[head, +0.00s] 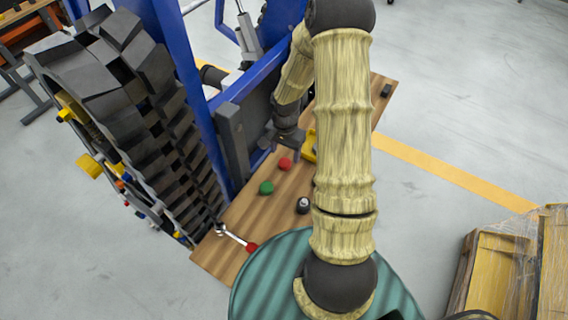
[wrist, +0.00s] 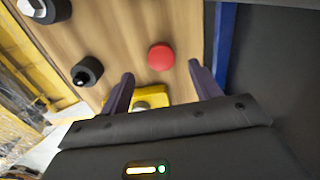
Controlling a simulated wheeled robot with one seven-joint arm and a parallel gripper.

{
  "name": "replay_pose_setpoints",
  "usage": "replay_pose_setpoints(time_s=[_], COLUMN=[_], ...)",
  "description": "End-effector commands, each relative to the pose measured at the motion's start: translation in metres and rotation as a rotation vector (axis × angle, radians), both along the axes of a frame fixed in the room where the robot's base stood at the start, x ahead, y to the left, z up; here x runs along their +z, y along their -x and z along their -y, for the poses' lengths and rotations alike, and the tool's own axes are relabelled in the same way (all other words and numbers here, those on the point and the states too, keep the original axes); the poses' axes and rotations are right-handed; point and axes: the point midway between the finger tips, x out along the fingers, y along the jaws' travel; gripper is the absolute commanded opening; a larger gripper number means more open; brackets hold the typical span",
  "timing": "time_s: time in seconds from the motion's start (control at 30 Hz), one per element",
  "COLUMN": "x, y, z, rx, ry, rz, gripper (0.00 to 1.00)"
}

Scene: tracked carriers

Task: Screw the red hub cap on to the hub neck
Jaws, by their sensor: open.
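The red hub cap (wrist: 161,57) is a round red disc lying on the wooden board, and it also shows in the head view (head: 285,163). My gripper (wrist: 160,71) is open and empty above the board. Its two dark fingers stand apart, with the cap just beyond the fingertips in the wrist view. In the head view my gripper (head: 287,143) hangs just beyond the cap. A yellow block (wrist: 158,92) with a grey round part lies partly hidden behind the gripper. I cannot tell which part is the hub neck.
A green cap (head: 266,187), a black part with a pale top (head: 303,204) and a red-handled tool (head: 250,246) lie on the board (head: 222,262). A black round part (wrist: 87,72) lies left of the red cap. The blue frame (head: 182,60) and track (head: 135,95) stand close at left.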

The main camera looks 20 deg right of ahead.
Motion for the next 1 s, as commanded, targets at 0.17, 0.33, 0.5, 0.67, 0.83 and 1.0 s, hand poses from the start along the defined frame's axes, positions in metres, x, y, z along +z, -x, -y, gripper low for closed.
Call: replay_pose_setpoints(time_s=[0.17,0.33,0.5,0.67,0.83,1.0], x=[-0.003,-0.004,-0.014,-0.035,-0.053,-0.055], y=[0.0,0.0,0.0,0.001,0.0,0.0], z=[0.001,0.002,0.001,-0.001,-0.001,0.0], rx=[-0.003,-0.004,-0.003,0.0,-0.002,-0.003], ry=[0.001,0.001,0.0,-0.001,0.001,0.002], rz=[0.001,0.001,-0.002,-0.004,-0.001,0.001], gripper=[0.63,0.63,0.63,0.63,0.63,0.63])
